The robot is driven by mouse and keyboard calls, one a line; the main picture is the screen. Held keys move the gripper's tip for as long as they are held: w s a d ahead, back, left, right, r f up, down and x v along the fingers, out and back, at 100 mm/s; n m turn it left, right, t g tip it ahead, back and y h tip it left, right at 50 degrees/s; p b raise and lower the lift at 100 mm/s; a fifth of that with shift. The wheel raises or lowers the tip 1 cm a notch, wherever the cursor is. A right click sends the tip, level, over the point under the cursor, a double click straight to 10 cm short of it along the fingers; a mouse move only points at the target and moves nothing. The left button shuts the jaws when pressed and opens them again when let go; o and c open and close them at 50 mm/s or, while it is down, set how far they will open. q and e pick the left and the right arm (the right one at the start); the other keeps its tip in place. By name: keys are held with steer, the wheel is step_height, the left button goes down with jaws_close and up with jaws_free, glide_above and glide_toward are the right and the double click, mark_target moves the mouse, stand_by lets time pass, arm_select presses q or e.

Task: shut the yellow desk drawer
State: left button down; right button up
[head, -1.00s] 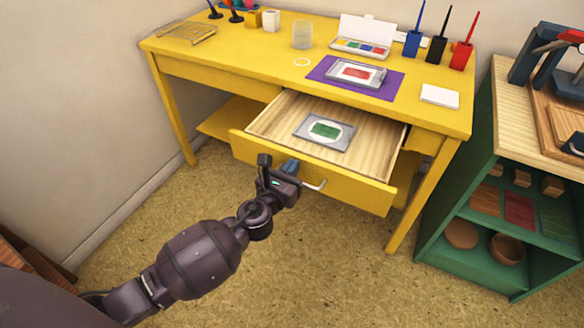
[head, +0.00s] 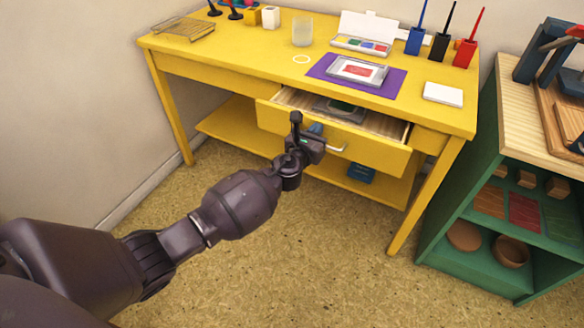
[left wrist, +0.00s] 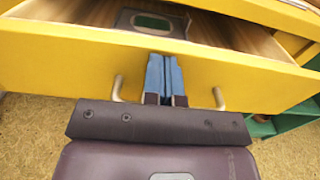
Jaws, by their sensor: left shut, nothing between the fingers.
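The yellow desk drawer (head: 370,150) is partly open, sticking out a little from under the yellow desk top (head: 240,65). A grey inkpad with a green pad (head: 340,108) lies inside, partly hidden under the desk top. My left gripper (head: 316,130) is shut and empty, its blue fingertips at the drawer front. In the left wrist view the shut fingers (left wrist: 165,75) meet the yellow front (left wrist: 230,75) between the two posts of the metal handle (left wrist: 218,98); they look in contact with it. The handle's bar is hidden there. My right gripper is not in view.
On the desk top are a purple mat (head: 392,84) with a red inkpad (head: 357,71), a glass (head: 302,30), a paint box (head: 362,42) and a white block (head: 443,93). A green shelf (head: 480,200) stands right of the desk. A dark blue box (head: 361,172) sits under the drawer.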

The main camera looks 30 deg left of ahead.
mark_target(326, 118)
arm_select(q)
steer(key=w, duration=0.2)
steer(key=w+b, duration=0.1)
steer(key=w, duration=0.2)
steer(key=shift+w+d+f, duration=0.1)
steer(key=shift+w+f, duration=0.2)
steer(key=shift+w, duration=0.1)
steer(key=shift+w+r+b, duration=0.1)
steer(key=shift+w+b, duration=0.25)
steer(key=shift+w, duration=0.3)
steer(key=shift+w+r, duration=0.15)
steer(key=shift+w, duration=0.15)
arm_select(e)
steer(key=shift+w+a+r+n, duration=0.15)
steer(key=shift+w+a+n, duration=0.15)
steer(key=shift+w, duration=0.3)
arm_select(q)
steer(key=shift+s, duration=0.1)
